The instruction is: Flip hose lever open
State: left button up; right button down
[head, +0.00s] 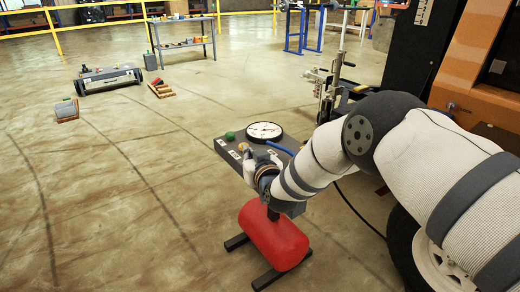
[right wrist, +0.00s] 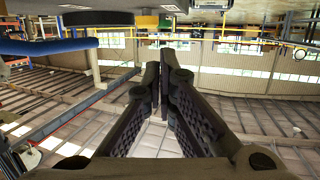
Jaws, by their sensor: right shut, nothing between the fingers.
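My right gripper (head: 247,163) reaches in at the near edge of a dark grey panel box (head: 226,153). It is shut and empty; its fingers come together in the right wrist view (right wrist: 160,72). A small yellow-orange part (head: 243,147), possibly the lever, shows close to the fingertips. A yellow part (right wrist: 147,20) also shows past the fingertips in the upside-down right wrist view; contact cannot be told. A blue hose (head: 280,148) runs from the box, and it also shows in the wrist view (right wrist: 45,46). My wrist hides part of the box. My left gripper is out of view.
A round white gauge (head: 264,130) and a green knob (head: 231,135) are on the box. A red tank (head: 273,235) on a dark stand is below my wrist. An orange vehicle (head: 480,70) with a wheel stands right.

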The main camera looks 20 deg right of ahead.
jog(key=s+a, duration=0.1)
jog(key=a, duration=0.1)
jog(key=s+a+r, duration=0.1)
jog(key=s+a, duration=0.1)
jog(key=shift+s+p, duration=0.2)
jog(key=shift+p, duration=0.15)
